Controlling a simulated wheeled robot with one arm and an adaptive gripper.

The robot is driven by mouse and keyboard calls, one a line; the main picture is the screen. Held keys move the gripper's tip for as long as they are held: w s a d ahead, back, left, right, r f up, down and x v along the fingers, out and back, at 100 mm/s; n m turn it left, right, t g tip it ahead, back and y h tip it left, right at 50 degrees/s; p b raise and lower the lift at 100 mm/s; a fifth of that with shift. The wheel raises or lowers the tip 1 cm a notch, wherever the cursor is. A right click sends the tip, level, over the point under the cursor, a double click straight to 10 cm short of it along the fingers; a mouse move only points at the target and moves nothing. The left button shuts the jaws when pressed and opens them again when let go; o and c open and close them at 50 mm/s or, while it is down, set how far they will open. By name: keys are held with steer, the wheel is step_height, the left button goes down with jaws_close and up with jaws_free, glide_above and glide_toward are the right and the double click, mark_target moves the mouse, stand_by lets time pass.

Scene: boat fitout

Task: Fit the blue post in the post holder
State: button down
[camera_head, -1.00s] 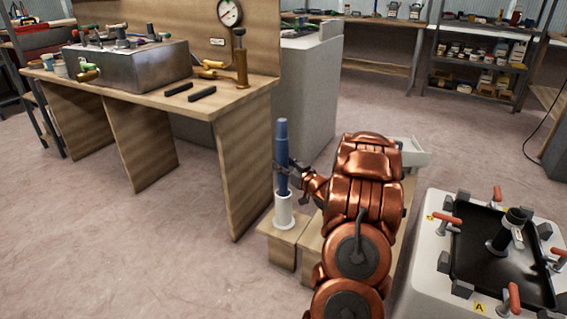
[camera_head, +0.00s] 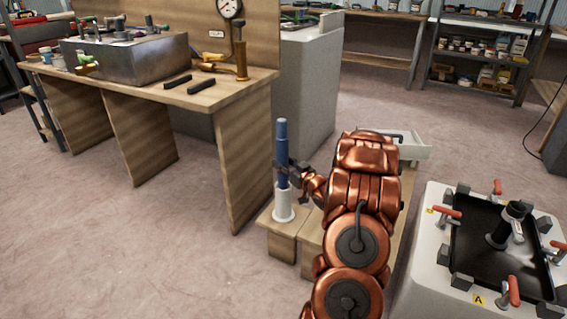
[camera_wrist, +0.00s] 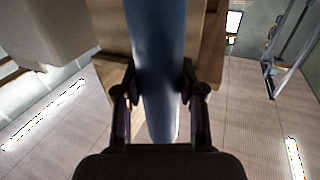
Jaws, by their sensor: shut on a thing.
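The blue post (camera_head: 282,145) stands upright in the head view. My gripper (camera_head: 289,170) is shut on it at its lower half, from the right. The white post holder (camera_head: 284,206) is a short upright tube on a low wooden stand, directly below the post. The post's lower end meets the holder's top rim and seems to be inside it. How deep it sits is hidden. In the wrist view the post (camera_wrist: 158,50) runs between both fingers of my gripper (camera_wrist: 160,88), with one rounded end visible. The holder does not show there.
The low wooden stand (camera_head: 283,246) is beside my arm. A wooden workbench (camera_head: 235,98) with a metal box and a gauge is at the left. A white fixture with a black tray (camera_head: 507,268) and red-handled clamps is at the right. The floor at the left front is clear.

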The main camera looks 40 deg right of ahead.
stand_by(0.3)
steer(key=c, duration=0.6)
jaws_free()
steer(key=shift+s, duration=0.1)
steer(key=s, duration=0.4)
steer(key=s+a, duration=0.1)
steer(key=s, duration=0.6)
steer(key=shift+s+a, duration=0.15)
steer(key=shift+s, duration=0.2)
